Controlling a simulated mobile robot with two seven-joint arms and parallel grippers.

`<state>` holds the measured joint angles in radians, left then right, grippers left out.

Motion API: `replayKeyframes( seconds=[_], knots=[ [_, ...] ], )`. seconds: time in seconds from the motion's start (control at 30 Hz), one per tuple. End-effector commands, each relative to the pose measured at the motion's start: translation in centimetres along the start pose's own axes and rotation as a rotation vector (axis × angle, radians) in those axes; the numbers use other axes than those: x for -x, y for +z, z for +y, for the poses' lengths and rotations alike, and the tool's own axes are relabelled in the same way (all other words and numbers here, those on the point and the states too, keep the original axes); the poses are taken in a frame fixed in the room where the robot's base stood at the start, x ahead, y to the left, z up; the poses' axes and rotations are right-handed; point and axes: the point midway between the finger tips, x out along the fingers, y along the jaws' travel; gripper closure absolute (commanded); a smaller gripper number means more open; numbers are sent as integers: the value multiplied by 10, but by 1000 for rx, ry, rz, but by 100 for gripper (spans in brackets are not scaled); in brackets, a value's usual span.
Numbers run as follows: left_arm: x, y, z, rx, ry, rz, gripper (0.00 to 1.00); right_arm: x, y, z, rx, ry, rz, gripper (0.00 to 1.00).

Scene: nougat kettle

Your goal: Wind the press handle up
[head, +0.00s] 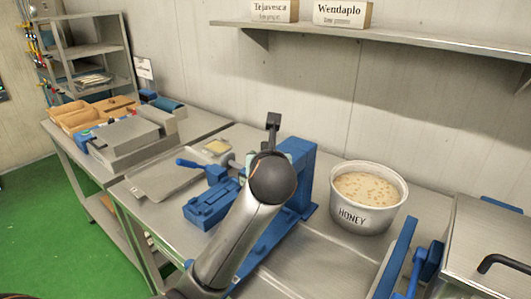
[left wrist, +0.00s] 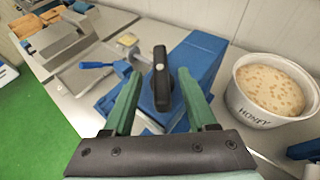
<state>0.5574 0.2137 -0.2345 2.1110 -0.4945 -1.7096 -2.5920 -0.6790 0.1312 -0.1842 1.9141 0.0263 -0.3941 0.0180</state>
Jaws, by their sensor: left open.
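The blue press (head: 300,170) stands on the steel table in the middle of the head view. Its black handle (head: 273,124) rises upright behind my left wrist. My left gripper (left wrist: 159,82) is open, with one green finger on each side of the handle. I cannot tell whether either finger touches it. In the head view my wrist hides most of the gripper and the handle's base. My right gripper is not in view.
A white honey tub (head: 368,197) stands close right of the press. A blue lever (head: 187,163) and a flat steel tray (head: 160,178) are to the left. A wall shelf (head: 400,41) with labelled boxes hangs above. Steel equipment (head: 490,245) stands at the right edge.

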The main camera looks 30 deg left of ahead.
Motion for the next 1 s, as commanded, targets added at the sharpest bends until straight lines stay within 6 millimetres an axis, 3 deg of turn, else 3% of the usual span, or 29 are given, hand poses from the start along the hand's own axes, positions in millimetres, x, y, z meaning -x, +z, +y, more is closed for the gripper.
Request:
replayKeyframes(
  seconds=[0.1,0.3,0.63,1.0],
  knots=[
    [-21,-1,0,0,0,3,43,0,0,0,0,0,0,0],
    [-40,0,0,1,0,2,43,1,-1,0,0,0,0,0],
    [-43,0,0,2,-2,0,43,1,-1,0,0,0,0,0],
    [-43,0,0,1,-2,0,83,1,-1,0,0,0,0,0]
  ],
)
